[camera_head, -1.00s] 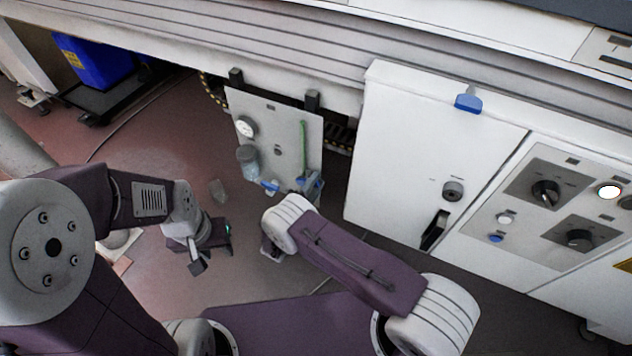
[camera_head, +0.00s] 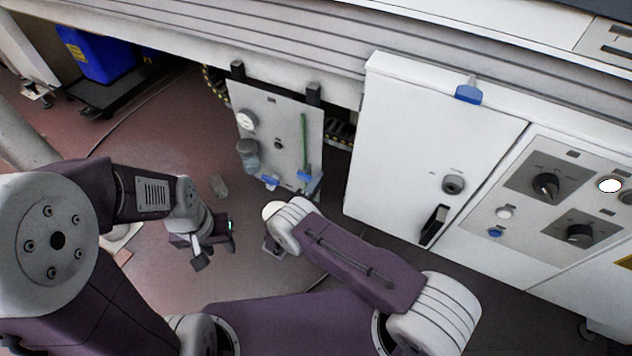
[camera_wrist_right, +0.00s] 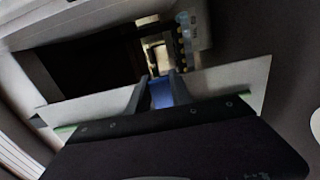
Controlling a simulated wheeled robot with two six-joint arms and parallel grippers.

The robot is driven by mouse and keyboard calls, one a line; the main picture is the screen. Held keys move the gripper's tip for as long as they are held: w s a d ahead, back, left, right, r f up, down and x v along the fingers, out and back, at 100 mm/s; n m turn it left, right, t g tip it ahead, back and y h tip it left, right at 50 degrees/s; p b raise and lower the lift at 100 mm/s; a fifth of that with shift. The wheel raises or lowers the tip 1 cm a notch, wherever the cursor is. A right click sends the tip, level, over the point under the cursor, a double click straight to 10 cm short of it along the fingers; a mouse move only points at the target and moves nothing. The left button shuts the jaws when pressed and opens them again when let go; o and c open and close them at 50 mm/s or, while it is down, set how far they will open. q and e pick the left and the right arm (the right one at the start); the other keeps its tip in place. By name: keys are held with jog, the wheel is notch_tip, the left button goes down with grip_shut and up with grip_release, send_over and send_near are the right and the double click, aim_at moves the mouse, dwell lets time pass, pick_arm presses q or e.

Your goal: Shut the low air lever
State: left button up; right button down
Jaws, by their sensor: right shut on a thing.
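A pale panel (camera_head: 283,128) stands under the machine, with a green pipe (camera_head: 304,140) down its right side. A blue lever (camera_head: 303,176) sits at the pipe's lower end, and another blue handle (camera_head: 269,182) sits low near the panel's middle. In the right wrist view, my right gripper (camera_wrist_right: 158,86) is shut on a blue lever (camera_wrist_right: 161,94) between its two grey fingers. In the head view that gripper is mostly hidden around the panel's lower right corner, behind my right arm. My left gripper (camera_head: 216,250) is open and empty over the floor, left of the panel.
A gauge (camera_head: 247,120) and a clear bowl (camera_head: 248,155) are on the panel's left side. A white cabinet (camera_head: 420,130) with a black handle (camera_head: 434,225) stands right of it. A blue bin (camera_head: 97,52) on a dolly is at the back left. Red floor between is mostly clear.

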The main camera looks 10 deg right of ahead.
jog(key=shift+w+a+r, duration=0.1)
jog(key=shift+w+a, duration=0.05)
jog(key=shift+a, duration=0.1)
jog(key=c, duration=1.3)
grip_release()
jog(key=shift+c, duration=0.2)
jog(key=shift+o, duration=0.9)
jog(key=shift+a, duration=0.1)
jog(key=p+v, duration=0.3)
jog(key=v, duration=0.6)
jog(key=shift+a, duration=0.15)
